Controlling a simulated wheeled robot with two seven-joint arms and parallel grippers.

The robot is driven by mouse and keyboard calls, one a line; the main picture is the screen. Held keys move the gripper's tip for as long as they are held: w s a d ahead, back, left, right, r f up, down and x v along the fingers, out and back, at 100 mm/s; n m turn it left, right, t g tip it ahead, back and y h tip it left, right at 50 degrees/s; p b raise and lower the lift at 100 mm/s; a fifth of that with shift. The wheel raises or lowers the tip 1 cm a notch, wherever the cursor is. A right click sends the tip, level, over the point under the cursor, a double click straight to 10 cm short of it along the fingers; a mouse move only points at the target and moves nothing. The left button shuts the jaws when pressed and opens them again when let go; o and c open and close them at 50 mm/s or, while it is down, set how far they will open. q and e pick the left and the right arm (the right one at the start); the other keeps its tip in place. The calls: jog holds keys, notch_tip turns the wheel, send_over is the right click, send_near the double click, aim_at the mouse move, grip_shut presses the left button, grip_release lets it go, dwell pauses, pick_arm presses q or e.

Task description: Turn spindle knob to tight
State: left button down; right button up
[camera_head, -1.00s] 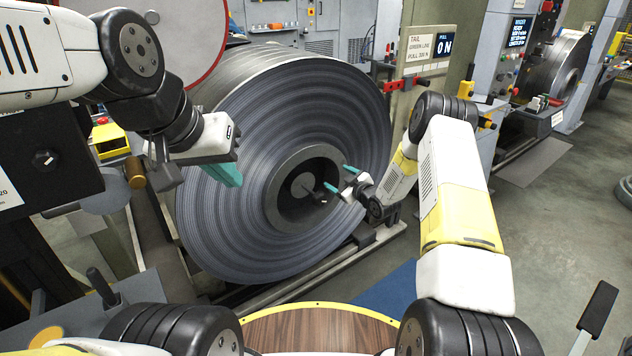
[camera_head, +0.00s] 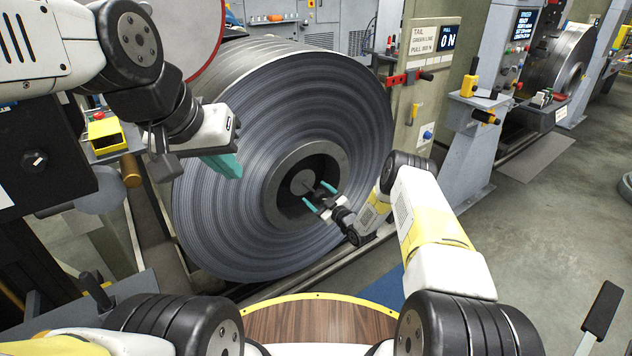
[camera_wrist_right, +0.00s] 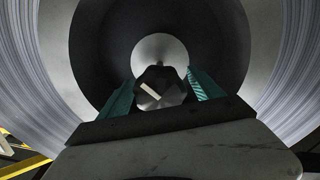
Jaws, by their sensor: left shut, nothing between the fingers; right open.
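The spindle knob (camera_wrist_right: 160,94) is a dark, faceted knob with a pale bar mark on its face, slanting up to the left. It sits in front of the pale round spindle end (camera_wrist_right: 160,52) in the steel coil's dark bore. My right gripper (camera_head: 320,195) is open at the bore. In the right wrist view its teal fingers (camera_wrist_right: 160,92) stand on either side of the knob, with slight gaps visible. In the head view the knob is small and partly hidden by the fingers. My left gripper (camera_head: 226,166) is shut and empty, in front of the coil's upper left.
The large steel coil (camera_head: 236,215) fills the middle of the head view. A post with a sign (camera_head: 432,42) and red bracket stands to its right. A black panel with another knob (camera_head: 35,160) is at the left. A round wooden table (camera_head: 320,328) is in front.

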jog(key=shift+w+a, duration=0.3)
jog(key=shift+w, duration=0.1)
jog(key=c, duration=1.3)
jog(key=shift+c, duration=0.2)
